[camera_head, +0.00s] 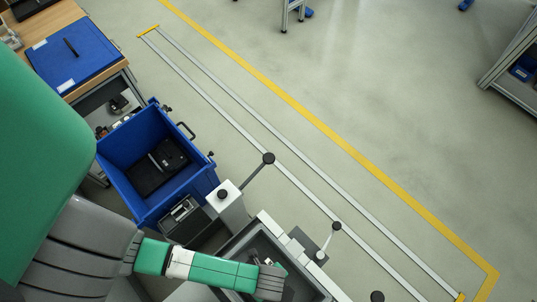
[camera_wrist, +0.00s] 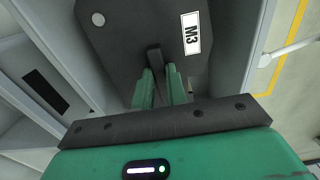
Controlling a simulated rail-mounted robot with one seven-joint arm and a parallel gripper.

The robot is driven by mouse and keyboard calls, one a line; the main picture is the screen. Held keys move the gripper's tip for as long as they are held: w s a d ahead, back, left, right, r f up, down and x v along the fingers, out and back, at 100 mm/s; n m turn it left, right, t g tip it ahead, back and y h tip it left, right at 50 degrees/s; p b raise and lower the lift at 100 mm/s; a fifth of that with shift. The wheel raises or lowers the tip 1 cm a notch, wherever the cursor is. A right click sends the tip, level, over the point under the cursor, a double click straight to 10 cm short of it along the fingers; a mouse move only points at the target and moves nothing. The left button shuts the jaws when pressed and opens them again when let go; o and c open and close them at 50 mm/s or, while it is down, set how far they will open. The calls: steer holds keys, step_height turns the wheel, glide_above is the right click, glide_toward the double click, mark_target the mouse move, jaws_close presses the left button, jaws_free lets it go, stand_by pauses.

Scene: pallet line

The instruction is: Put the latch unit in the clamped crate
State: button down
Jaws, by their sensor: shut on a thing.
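In the wrist view my gripper (camera_wrist: 162,80) is shut on the short dark post of a dark plate-like unit (camera_wrist: 135,28) with a white "M3" label. I take this for the latch unit. Pale grey walls stand on both sides of it; I cannot tell whether it rests on anything. In the head view my arm reaches over a grey, dark-floored crate (camera_head: 237,243) at the bottom, and my fingertips are hidden. Levers with black knobs stand beside this crate. A blue crate (camera_head: 135,135) to the upper left holds a flat black thing (camera_head: 158,168).
A white post (camera_head: 228,205) with a black-knobbed lever (camera_head: 268,158) stands between the crates. Another lever (camera_head: 336,226) stands farther right. A wooden table with a blue board (camera_head: 75,55) is at upper left.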

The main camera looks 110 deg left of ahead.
steer(key=shift+f, duration=0.8)
steer(key=shift+f, duration=0.1)
steer(key=shift+f, duration=0.5)
steer(key=c, duration=1.4)
jaws_free()
step_height(320, 180, up, 13)
steer(key=shift+p, duration=0.45)
steer(key=shift+r, duration=0.1)
